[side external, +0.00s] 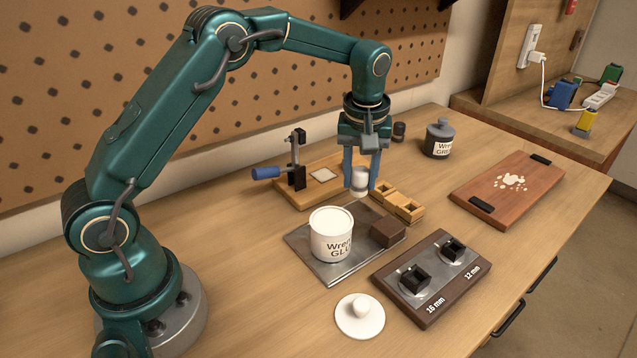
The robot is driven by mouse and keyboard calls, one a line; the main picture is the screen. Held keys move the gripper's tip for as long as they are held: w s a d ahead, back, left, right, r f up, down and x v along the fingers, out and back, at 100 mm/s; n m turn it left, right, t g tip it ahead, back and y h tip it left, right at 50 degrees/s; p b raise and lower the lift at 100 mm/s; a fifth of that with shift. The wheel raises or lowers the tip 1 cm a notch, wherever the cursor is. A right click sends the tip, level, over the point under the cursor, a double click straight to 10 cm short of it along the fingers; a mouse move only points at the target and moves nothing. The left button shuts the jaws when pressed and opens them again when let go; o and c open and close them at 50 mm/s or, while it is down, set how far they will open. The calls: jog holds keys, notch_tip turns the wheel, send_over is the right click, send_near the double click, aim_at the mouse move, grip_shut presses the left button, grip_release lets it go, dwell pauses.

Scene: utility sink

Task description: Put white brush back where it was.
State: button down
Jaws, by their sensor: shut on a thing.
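My gripper (360,172) points down above the far side of the metal tray, with its blue fingers shut on a small white cylindrical piece (359,180). Greyish bands show on this piece, and I cannot make out bristles or tell whether it is the white brush. It is upright between the fingers, just left of a light wooden block with square recesses (398,203). I cannot tell whether its bottom touches anything. No other thing in view clearly looks like a white brush.
A white glue pot (331,236) and a brown block (388,233) stand on the metal tray (335,272). A white knobbed lid (360,316) lies in front. A clamp board (296,195), a dark socket board (432,277), a grey-lidded jar (438,140) and a reddish board (508,190) surround them.

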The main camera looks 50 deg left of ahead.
aim_at(356, 217)
jog(key=shift+f, duration=2.85)
jog(key=shift+f, duration=0.1)
jog(key=shift+c, duration=2.4)
grip_release()
